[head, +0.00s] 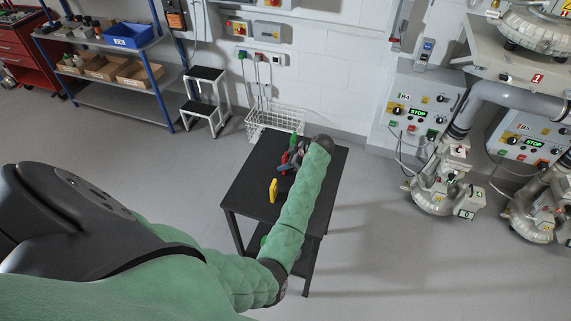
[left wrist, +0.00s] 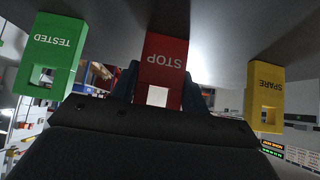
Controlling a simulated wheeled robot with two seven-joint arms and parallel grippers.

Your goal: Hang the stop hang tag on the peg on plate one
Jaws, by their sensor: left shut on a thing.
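The red STOP hang tag (left wrist: 163,62) is upside down in the middle of the left wrist view, with a square hole at its lower end there. My left gripper (left wrist: 160,92) is shut on it, a finger on each side. In the head view the left gripper (head: 289,160) is over the small black table, and a little red of the tag (head: 284,158) shows beside it. A plate with a red number 1 (head: 537,78) is on the machine at the upper right. I cannot make out its peg. My right gripper is not in view.
A green TESTED tag (left wrist: 50,58) and a yellow SPARE tag (left wrist: 265,97) flank the red one. The black table (head: 258,165) stands before a white wire basket (head: 272,122). Grey pipework (head: 515,100) and control boxes (head: 418,110) stand right. Floor between is clear.

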